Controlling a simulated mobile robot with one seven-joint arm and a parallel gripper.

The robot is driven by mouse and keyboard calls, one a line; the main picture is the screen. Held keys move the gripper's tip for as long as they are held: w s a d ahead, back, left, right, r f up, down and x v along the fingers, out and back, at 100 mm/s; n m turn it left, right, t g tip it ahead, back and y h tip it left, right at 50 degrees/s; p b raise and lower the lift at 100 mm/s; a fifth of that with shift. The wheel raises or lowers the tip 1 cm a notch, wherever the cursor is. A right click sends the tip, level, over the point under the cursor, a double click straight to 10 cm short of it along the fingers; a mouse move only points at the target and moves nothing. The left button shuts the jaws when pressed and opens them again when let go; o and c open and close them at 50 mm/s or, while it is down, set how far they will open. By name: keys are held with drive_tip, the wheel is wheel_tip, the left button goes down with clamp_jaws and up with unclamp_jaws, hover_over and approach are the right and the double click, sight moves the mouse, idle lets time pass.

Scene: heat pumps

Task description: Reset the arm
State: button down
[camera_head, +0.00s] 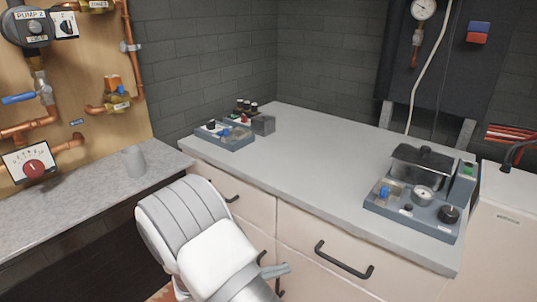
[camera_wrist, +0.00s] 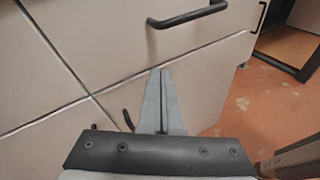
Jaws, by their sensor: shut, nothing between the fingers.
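My gripper (camera_wrist: 160,73) is shut and empty in the wrist view, its two grey fingers side by side. It points at the cream drawer fronts (camera_wrist: 85,45) and a black drawer handle (camera_wrist: 187,14) shows above and right of its tips. In the head view my white arm rises at the bottom centre, in front of the cabinet. The gripper (camera_head: 283,270) shows there as a grey tip to the right of the arm, below the counter edge and left of a black handle (camera_head: 343,262). I cannot tell whether the fingertips touch the drawer front.
The grey countertop (camera_head: 300,160) holds a device with a pot (camera_head: 420,190) at right and small control boxes (camera_head: 228,130) at back left. Pipes and gauges cover the wooden panel (camera_head: 85,90). The counter's middle is clear.

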drive_tip(key=s+d+r+m+y, duration=0.45)
drive_tip(key=s+r+m, duration=0.2)
drive_tip(key=r, duration=0.25)
drive_tip(key=s+d+r+m+g+y, duration=0.1)
drive_tip(key=s+d+r+m+y, duration=0.2)
drive_tip(key=s+r+m+y, duration=0.35)
drive_tip(key=s+d+r+m+y, duration=0.35)
drive_tip(key=s+r+m, duration=0.25)
drive_tip(key=r+m, duration=0.3)
wheel_tip(320, 180, up, 20)
drive_tip(key=n+p, duration=0.1)
drive_tip(key=p, duration=1.8)
drive_tip(key=shift+s+r+h+p, duration=0.15)
drive_tip(key=shift+r+h+p, duration=0.15)
drive_tip(key=shift+h, duration=0.15)
